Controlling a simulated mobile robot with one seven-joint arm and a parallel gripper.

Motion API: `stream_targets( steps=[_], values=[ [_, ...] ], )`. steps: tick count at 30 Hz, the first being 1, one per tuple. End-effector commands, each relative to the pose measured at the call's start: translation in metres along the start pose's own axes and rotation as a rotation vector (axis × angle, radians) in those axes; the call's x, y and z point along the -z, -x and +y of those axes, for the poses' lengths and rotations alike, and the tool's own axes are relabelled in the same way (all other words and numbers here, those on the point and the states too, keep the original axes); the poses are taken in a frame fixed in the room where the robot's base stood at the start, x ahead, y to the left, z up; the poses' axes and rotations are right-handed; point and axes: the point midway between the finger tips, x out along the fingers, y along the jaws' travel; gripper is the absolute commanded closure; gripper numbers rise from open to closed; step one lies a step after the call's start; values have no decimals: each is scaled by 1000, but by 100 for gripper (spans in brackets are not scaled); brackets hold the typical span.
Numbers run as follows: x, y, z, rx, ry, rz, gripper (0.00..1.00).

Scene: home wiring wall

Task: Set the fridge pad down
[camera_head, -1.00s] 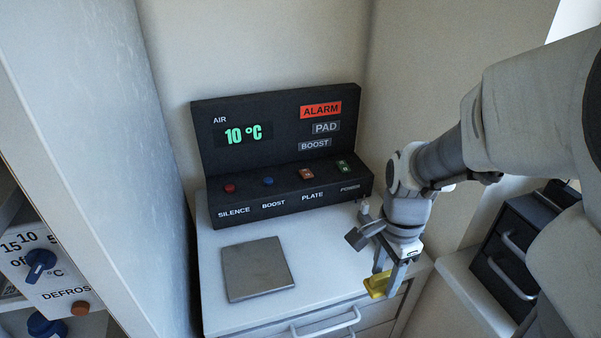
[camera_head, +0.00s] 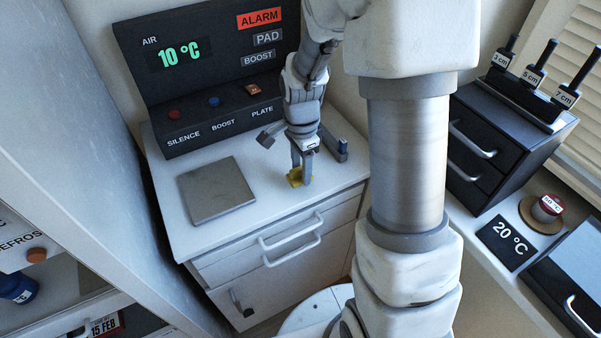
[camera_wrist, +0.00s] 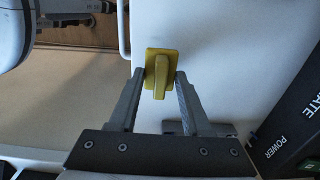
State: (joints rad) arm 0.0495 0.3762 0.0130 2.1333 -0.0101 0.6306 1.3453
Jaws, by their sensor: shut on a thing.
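The fridge pad (camera_wrist: 152,60), a small yellow block with a raised grip ridge, is between the fingertips of my gripper (camera_wrist: 158,88). My gripper is shut on the ridge.
A black panel (camera_head: 200,75) stands behind, reading 10 °C with ALARM lit red. Drawer handles (camera_head: 290,240) project from the counter's front. A black drawer unit (camera_head: 500,150) stands right. Bare counter lies between pad and plate.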

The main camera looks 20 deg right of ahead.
Motion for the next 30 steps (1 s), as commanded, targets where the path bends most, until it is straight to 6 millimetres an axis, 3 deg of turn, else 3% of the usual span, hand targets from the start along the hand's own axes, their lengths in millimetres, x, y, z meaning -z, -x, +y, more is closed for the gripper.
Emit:
stream_targets(
  steps=[5, 17, 18, 23, 30],
  values=[
    [0, -25, 1, -3, -1, -1, 100],
    [0, -31, 1, -1, 0, 0, 100],
    [0, -31, 1, -1, 0, 0, 50],
    [0, -30, 1, -1, 0, 0, 22],
    [0, -30, 1, -1, 0, 0, 22]
  ],
)
